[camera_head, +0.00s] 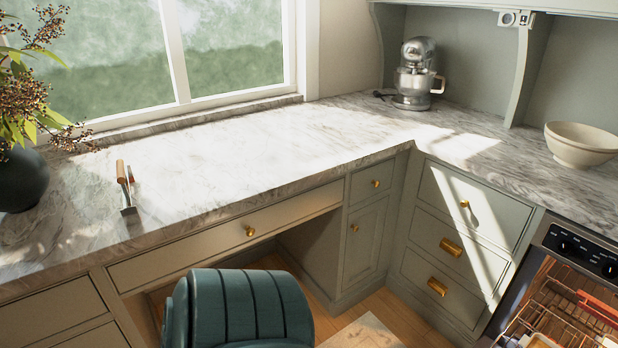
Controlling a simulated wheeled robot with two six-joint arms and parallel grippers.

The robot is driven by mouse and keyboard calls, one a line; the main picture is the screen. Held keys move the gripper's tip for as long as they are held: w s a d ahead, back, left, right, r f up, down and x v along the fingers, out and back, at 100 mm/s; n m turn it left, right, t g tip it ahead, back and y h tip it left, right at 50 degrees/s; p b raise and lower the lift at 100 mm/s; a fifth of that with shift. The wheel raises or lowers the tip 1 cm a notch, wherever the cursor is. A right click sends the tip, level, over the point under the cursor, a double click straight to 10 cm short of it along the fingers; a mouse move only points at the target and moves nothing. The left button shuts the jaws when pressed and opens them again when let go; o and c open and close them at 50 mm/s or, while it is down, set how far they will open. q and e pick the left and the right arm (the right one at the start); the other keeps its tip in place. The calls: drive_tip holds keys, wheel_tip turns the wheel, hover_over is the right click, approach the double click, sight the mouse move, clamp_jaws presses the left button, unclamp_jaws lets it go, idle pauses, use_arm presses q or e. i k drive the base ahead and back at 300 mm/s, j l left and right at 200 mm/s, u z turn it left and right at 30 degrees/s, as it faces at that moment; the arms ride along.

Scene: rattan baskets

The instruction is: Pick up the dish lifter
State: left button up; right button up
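A tool with an orange-brown wooden handle and a grey metal end (126,187), which looks like the dish lifter, is on the marble counter at the left. Its metal end points toward the counter's front edge and its handle toward the window. Neither of my grippers is in view, and nothing is touching the tool.
A dark vase with a plant (22,178) stands left of the tool. The marble counter (250,155) is bare to its right. A teal channelled chair (240,305) is in front. A mixer (414,75), a cream bowl (581,145) and an open appliance with a rack (560,308) are at the right.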

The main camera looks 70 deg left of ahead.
sight(129, 214)
drive_tip(key=u, duration=3.3)
